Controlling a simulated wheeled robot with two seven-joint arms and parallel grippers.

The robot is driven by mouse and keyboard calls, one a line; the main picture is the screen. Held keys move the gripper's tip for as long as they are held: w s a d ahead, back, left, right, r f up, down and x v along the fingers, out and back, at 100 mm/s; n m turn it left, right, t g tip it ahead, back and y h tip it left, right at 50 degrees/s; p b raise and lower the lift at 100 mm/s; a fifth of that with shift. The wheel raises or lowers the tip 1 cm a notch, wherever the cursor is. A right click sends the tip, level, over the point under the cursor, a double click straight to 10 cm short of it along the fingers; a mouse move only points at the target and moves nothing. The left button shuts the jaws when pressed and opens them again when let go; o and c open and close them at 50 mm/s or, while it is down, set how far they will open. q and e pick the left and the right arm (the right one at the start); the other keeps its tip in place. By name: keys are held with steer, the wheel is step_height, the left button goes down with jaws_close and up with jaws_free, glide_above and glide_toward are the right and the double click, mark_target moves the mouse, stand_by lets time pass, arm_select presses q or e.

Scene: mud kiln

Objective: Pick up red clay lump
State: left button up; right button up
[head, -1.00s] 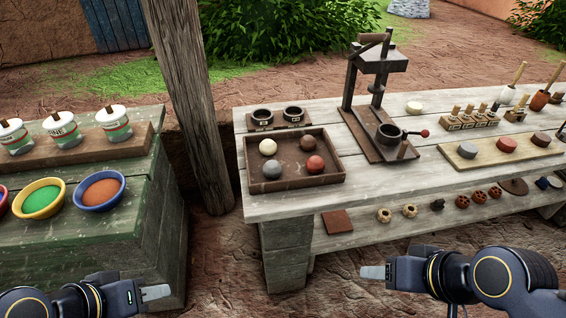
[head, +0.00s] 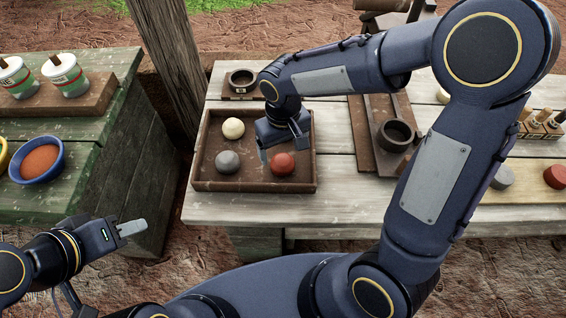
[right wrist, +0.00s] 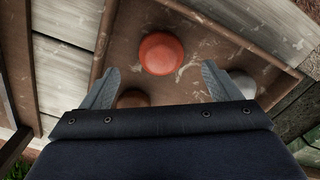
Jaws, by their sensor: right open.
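The red clay lump (head: 283,164) sits in the front right of a shallow brown wooden tray (head: 206,186). My right gripper (head: 284,148) is open over the tray, just behind the lump in the head view. In the right wrist view the red lump (right wrist: 161,53) lies beyond the open fingertips (right wrist: 160,80), roughly centred between them and not gripped. A brown lump (right wrist: 133,98) is partly hidden by the gripper there. My left gripper (head: 131,228) is low at the left, away from the tray; whether it is open cannot be made out.
A white lump (head: 233,128) and a grey lump (head: 228,162) share the tray. A brown cup (head: 396,135) on the press stands to the right. A wooden post (head: 166,65) rises behind the gap between the tables. A green table (head: 110,160) holds bowls at left.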

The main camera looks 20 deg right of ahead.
mark_target(282, 162)
step_height(282, 162, down, 6)
steer(key=c, duration=1.1)
steer(key=shift+a, duration=0.1)
steer(key=shift+c, duration=0.4)
steer(key=shift+w+r, duration=0.1)
steer(key=shift+r, duration=0.1)
